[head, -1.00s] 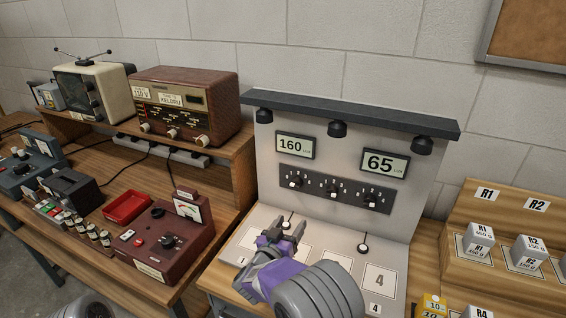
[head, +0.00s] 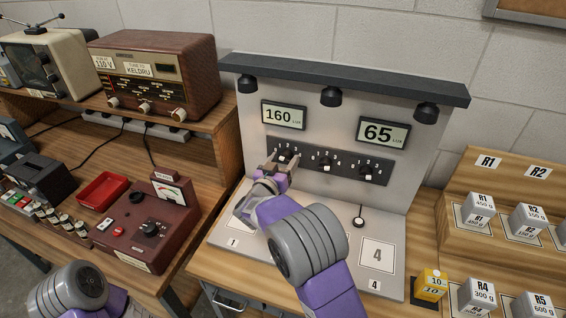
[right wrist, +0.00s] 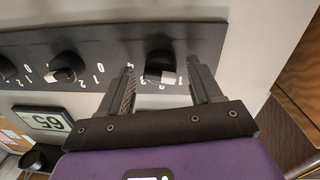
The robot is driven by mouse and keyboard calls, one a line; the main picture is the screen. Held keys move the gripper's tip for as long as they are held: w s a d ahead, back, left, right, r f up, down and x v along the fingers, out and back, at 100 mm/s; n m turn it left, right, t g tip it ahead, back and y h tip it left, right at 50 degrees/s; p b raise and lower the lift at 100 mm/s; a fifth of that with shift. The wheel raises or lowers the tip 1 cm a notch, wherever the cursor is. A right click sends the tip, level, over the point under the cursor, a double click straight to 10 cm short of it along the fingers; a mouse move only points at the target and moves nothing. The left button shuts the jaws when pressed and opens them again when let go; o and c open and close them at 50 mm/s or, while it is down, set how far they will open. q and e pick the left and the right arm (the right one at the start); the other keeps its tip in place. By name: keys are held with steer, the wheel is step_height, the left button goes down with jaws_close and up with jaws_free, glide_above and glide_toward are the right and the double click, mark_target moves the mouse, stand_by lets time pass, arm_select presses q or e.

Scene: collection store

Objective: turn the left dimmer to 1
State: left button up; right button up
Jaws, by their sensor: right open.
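The left dimmer (head: 285,155) is a black knob with a white mark, at the left end of a dark numbered strip (head: 342,170) on a pale upright panel. My right gripper (head: 275,167) is in front of it, open. In the right wrist view, which is upside down, the left dimmer (right wrist: 160,66) shows between the two apart fingers, with space on both sides. I cannot tell for sure which number its mark points at. The middle dimmer (head: 325,164) and right dimmer (head: 366,173) are clear of the gripper. My left gripper is out of view.
Displays above the strip read 160 (head: 283,115) and 65 lux (head: 383,133). A dark ledge with lamps (head: 345,80) overhangs the panel. A brown radio (head: 155,75) and a maroon meter box (head: 148,228) stand left; labelled weights (head: 477,211) stand right.

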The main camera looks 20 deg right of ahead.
steer(key=c, duration=1)
steer(key=shift+c, duration=0.2)
steer(key=shift+m, duration=0.4)
steer(key=m+b, duration=0.1)
steer(key=m, duration=0.1)
steer(key=shift+m, duration=0.4)
steer(key=shift+m+y+b, duration=0.3)
steer(key=shift+m+b, duration=0.75)
steer(key=shift+m, duration=1.05)
steer(key=o, duration=1)
